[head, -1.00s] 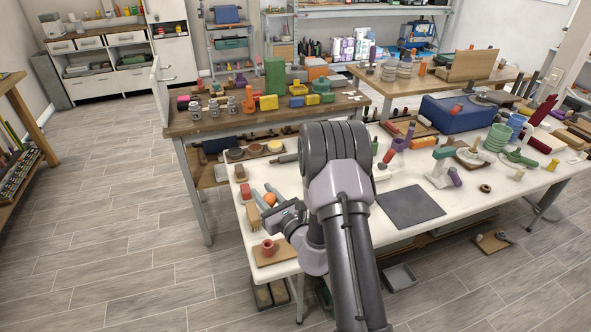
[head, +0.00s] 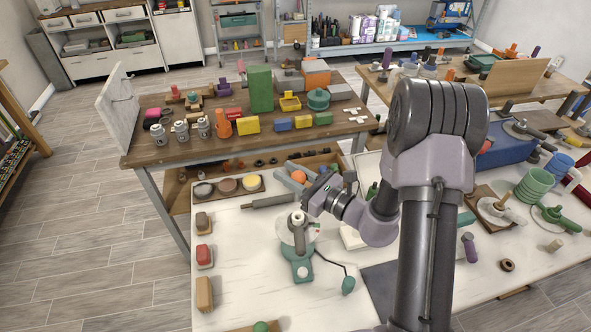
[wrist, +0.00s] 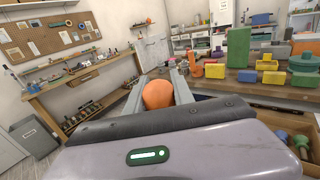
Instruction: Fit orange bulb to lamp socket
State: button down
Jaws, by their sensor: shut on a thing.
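The orange bulb (head: 299,176) is round and sits between the two grey fingers of my gripper (head: 292,175), which is shut on it. In the wrist view the bulb (wrist: 158,95) shows between the fingers. A teal-based stand that looks like the lamp (head: 301,268) is on the white table, with a dark cord leading to a green pear-shaped end. Its pale upright socket (head: 298,226) has an open top. In the head view the bulb appears beyond the socket and apart from it. The wrist view does not show the socket.
Small blocks (head: 204,255) line the white table's left edge. A tray of round pucks (head: 228,186) and a grey rod (head: 269,201) lie behind the lamp. A wooden bench (head: 160,155) with jars and blocks stands beyond. Bare tabletop lies left of the lamp.

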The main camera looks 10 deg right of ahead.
jog(key=shift+f+b, duration=2.65)
jog(key=shift+f, duration=0.15)
jog(key=shift+f, duration=0.1)
jog(key=shift+f+b, duration=2.75)
jog(key=shift+f, duration=0.15)
jog(key=c, duration=1)
grip_release()
jog(key=shift+s, duration=0.1)
jog(key=p+v, duration=0.2)
jog(key=v, duration=1.5)
